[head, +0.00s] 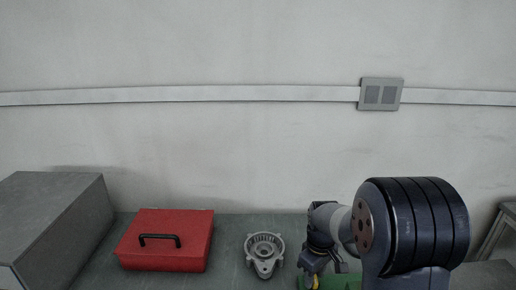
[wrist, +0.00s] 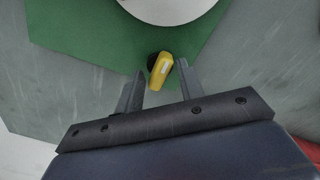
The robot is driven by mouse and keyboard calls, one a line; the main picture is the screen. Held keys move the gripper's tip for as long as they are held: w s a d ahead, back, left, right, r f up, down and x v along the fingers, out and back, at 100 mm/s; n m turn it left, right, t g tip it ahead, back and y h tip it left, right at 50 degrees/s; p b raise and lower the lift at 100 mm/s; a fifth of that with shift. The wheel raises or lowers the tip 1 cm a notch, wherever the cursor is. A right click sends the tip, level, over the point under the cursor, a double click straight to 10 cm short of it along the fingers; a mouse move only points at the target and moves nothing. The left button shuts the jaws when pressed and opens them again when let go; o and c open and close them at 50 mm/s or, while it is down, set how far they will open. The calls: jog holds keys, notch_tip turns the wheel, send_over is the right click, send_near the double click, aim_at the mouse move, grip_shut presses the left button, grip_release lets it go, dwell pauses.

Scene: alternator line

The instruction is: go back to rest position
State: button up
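My gripper (wrist: 160,76) is open in the wrist view, with its two dark fingers apart. A small yellow thing with a dark end (wrist: 161,72) shows between and just beyond the fingertips, with a gap on each side. It appears to lie on a green mat (wrist: 75,30); its height is hard to judge. In the head view my gripper (head: 314,279) points down at the lower edge, right of the middle, low over the bench. My arm hides part of the green mat (head: 345,281) there.
A red toolbox (head: 190,238) with a black handle and a grey metal housing (head: 264,255) stand on the bench (head: 228,250) to the left. A grey box (head: 45,215) is far left. A white round thing (wrist: 172,8) is by the yellow one. The wall behind carries a socket (head: 380,94).

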jog(key=shift+n, duration=1.6)
